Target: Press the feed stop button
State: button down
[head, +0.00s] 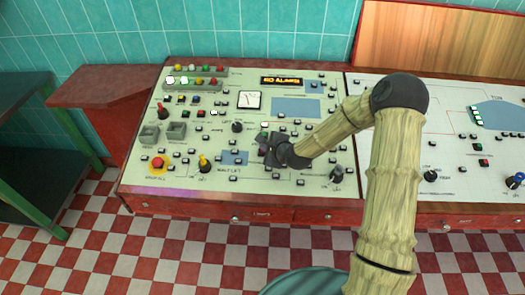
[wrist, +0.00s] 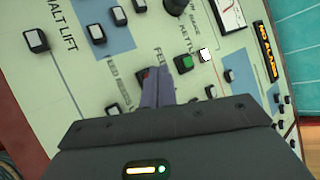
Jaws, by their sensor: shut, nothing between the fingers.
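My gripper (wrist: 158,92) is shut and empty, its fingertips over the control panel (head: 215,110) beside a small red button (wrist: 143,73). That button is mostly hidden by the fingers, and I cannot tell whether they touch it. A label starting "FEE" lies just above the fingertips in the wrist view; its rest is hidden, so I cannot read "feed stop". A green button (wrist: 184,63) sits just right of the fingers, with a lit white lamp (wrist: 205,54) beyond it. In the head view my gripper (head: 270,150) covers this part of the panel.
A large red button on a yellow base (head: 158,164) and a yellow lever (head: 204,162) stand at the panel's front left. A black knob (head: 237,127) and a dial gauge (head: 249,100) are nearby. A second panel (head: 460,135) adjoins on the right.

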jog(key=shift+a+f, duration=0.1)
dwell(0.7)
jog(key=shift+w+f+b, duration=0.15)
jog(key=shift+f+b, duration=0.15)
jog(key=shift+f, duration=0.05)
jog(key=shift+f, duration=0.3)
dwell(0.7)
jog(key=shift+r, duration=0.1)
jog(key=shift+r+p, duration=0.3)
jog(key=shift+r, duration=0.35)
jog(key=r+p, duration=0.1)
jog(key=r, duration=0.1)
jog(key=s+r+p, duration=0.1)
jog(key=r+p, duration=0.1)
jog(key=r, duration=0.1)
jog(key=shift+s+p, duration=0.15)
jog(key=shift+p, duration=0.15)
dwell(0.3)
